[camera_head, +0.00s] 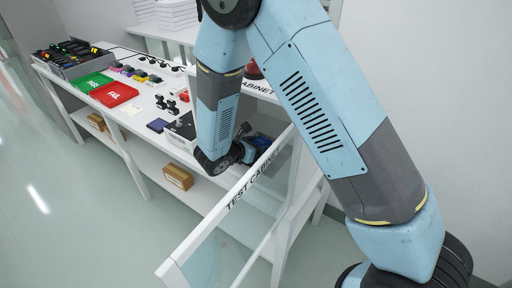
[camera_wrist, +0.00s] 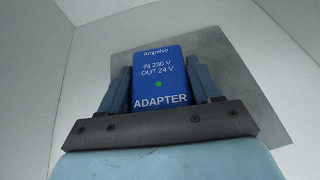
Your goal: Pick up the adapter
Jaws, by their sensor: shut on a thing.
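A small blue shape, likely the adapter (camera_head: 261,140), shows there at the fingers. My arm hides part of the cabinet. A grey plate (camera_wrist: 225,58) lies behind the adapter; whether they touch cannot be told.
White cabinet walls (camera_wrist: 35,70) close in around my gripper. The cabinet door stands out toward the front. On the bench to the left are a green PASS tray (camera_head: 93,82), a red FAIL tray (camera_head: 114,95), and several small parts. A cardboard box (camera_head: 177,177) sits on the lower shelf.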

